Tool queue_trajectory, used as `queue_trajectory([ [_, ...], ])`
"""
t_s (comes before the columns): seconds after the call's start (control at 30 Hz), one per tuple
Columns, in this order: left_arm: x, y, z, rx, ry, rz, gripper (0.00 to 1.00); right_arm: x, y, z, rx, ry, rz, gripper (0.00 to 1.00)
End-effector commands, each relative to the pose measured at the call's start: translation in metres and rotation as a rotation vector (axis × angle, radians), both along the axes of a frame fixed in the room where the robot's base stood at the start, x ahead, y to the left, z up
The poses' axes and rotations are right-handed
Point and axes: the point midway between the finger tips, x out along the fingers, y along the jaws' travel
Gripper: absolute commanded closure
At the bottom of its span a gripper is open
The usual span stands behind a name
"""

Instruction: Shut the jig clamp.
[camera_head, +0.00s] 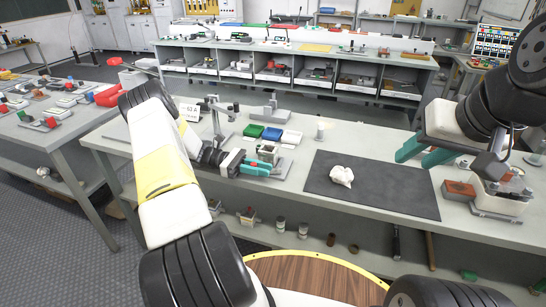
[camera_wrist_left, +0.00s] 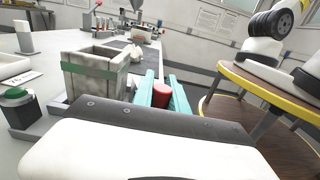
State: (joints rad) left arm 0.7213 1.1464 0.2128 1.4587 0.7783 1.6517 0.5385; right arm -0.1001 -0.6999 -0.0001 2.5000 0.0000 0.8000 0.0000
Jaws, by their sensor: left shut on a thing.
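The jig shows as a grey, box-shaped fixture (camera_head: 268,151) on the bench, and close up in the left wrist view (camera_wrist_left: 92,78). A red knob (camera_wrist_left: 162,95), which looks like the clamp's handle end, sits between the teal fingers of my left gripper (camera_wrist_left: 160,90). In the head view my left gripper (camera_head: 262,168) is low at the front of the jig, shut on the knob. Whether the clamp is up or down is hidden.
A dark mat (camera_head: 390,190) with a crumpled white cloth (camera_head: 342,176) lies right of the jig. Green and blue blocks (camera_head: 271,134) stand behind it. A green button (camera_wrist_left: 16,95) is beside it. A bin (camera_head: 503,193) and a red-brown block (camera_head: 459,190) are at the right.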

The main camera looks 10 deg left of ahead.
Motion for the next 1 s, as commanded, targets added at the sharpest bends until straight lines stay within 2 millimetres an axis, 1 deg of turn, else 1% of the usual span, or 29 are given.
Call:
queue_trajectory([
  [0.1, 0.0, 0.001, -0.001, 0.003, 0.001, 0.002, 1.0, 0.0, 0.0, 0.0, 0.0, 0.0, 0.0, 0.64],
  [0.13, 0.0, 0.001, -0.001, 0.003, 0.001, 0.002, 0.78, 0.0, 0.0, 0.0, 0.0, 0.0, 0.0, 0.64],
  [0.2, 0.0, 0.001, -0.001, 0.003, 0.001, 0.003, 0.64, 0.0, 0.0, 0.0, 0.0, 0.0, 0.0, 0.64],
  [0.23, 0.0, 0.001, -0.001, 0.003, 0.0, 0.002, 0.6, 0.0, 0.0, 0.0, 0.0, 0.0, 0.0, 0.64],
  [0.5, 0.0, 0.0, 0.0, 0.001, 0.0, 0.001, 0.6, 0.0, 0.0, 0.0, 0.0, 0.0, 0.0, 0.64],
  [0.6, 0.001, 0.005, 0.0, 0.002, -0.001, 0.003, 0.6, 0.0, 0.0, 0.0, 0.0, 0.0, 0.0, 0.64],
  [0.67, 0.001, 0.011, -0.001, 0.002, -0.001, 0.004, 0.6, 0.0, 0.0, 0.0, 0.0, 0.0, 0.0, 0.64],
  [0.9, 0.005, 0.052, -0.001, 0.003, -0.002, 0.005, 0.6, 0.0, 0.0, 0.0, 0.0, 0.0, 0.0, 0.64],
  [1.0, 0.006, 0.066, -0.001, 0.002, -0.001, 0.004, 0.6, 0.0, 0.0, 0.0, 0.0, 0.0, 0.0, 0.64],
])
